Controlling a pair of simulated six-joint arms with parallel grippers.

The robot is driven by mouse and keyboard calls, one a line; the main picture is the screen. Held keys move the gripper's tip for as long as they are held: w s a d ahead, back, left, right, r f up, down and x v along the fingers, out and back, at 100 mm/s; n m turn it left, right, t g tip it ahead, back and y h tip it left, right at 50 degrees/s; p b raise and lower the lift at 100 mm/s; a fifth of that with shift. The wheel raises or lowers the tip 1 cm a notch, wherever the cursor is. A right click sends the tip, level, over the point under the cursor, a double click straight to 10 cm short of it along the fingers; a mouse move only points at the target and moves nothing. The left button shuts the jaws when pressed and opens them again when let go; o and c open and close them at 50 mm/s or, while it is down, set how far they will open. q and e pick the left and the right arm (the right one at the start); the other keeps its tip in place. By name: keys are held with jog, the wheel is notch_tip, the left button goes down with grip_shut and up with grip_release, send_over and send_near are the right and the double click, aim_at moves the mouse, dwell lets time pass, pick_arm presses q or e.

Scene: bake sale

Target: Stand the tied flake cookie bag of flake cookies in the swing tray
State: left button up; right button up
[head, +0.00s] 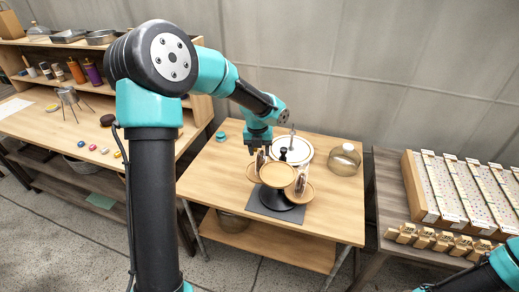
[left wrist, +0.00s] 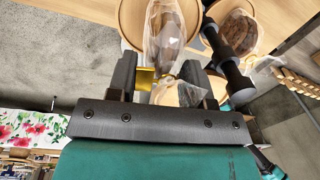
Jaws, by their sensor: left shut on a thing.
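My left gripper (head: 258,147) is shut on the gathered neck of a clear bag of brown flake cookies (left wrist: 172,28), beside its gold tie (left wrist: 146,80). The bag hangs upright over a round wooden tray (left wrist: 131,18) of the black-posted stand. In the head view the bag (head: 261,160) shows only as a narrow strip under the gripper, behind the top tray (head: 277,174). I cannot tell whether its base touches the tray. My right gripper is out of view; only part of that arm shows at the bottom right.
Another clear cookie bag (head: 301,180) stands on the right-hand tray (head: 304,195). The wooden table (head: 222,180) is clear at left and front. Side tables flank it.

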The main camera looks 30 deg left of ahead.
pick_arm(q)
jog(key=o, duration=0.8)
jog(key=shift+c, duration=0.2)
jog(key=shift+r, duration=4.5)
jog(key=shift+f, duration=0.1)
